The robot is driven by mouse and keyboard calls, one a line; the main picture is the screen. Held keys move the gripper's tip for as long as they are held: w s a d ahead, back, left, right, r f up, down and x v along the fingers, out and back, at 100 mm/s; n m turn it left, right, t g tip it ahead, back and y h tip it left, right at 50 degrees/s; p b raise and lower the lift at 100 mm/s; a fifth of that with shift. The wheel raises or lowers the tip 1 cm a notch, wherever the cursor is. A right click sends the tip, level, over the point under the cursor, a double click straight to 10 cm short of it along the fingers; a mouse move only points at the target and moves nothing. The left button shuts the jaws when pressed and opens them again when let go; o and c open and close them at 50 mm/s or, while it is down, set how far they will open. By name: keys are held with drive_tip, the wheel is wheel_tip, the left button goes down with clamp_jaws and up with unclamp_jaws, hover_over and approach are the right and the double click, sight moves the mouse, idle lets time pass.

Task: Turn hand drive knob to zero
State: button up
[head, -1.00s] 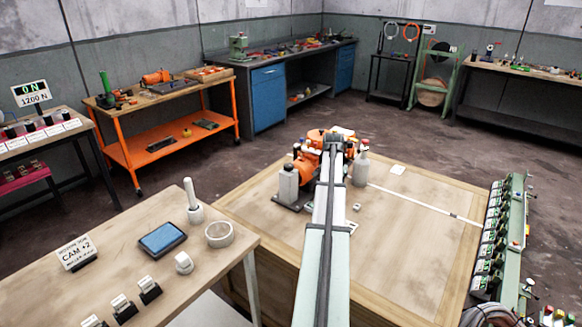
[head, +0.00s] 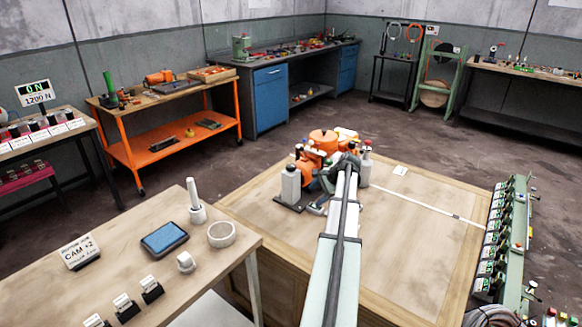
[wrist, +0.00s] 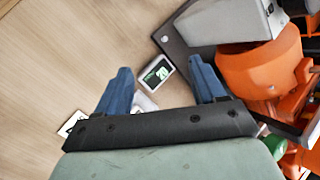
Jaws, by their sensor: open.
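The orange machine (head: 323,140) stands at the far left part of the wooden bench; its orange body also fills the right of the wrist view (wrist: 255,75). I cannot tell which part is the hand drive knob. My gripper (wrist: 160,66) is open, its blue fingers apart and pointing toward the bench, left of the orange body. A small white block with a green and black display (wrist: 157,71) shows between the fingertips, with no clear contact. Another white piece (wrist: 143,103) is partly hidden behind the gripper's dark bar. In the head view my arm hides part of the machine.
A grey-white post (head: 291,185) on a dark plate stands left of my arm. A whitish bottle (head: 365,170) stands just right of it. The near-left table (head: 215,262) holds a CAM +2 card (head: 77,251) and a blue pad (head: 164,238).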

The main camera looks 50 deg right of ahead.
wheel_tip(320, 180, up, 2)
drive_tip(key=w+m+t, duration=0.2)
drive_tip(key=m+t, duration=0.4)
drive_tip(key=m+t+h, duration=0.1)
drive_tip(key=m+t, duration=0.4)
drive_tip(key=m, duration=0.1)
approach(295, 167)
drive_tip(key=shift+m, duration=0.3)
drive_tip(key=w, duration=1.2)
drive_tip(key=shift+f, duration=0.2)
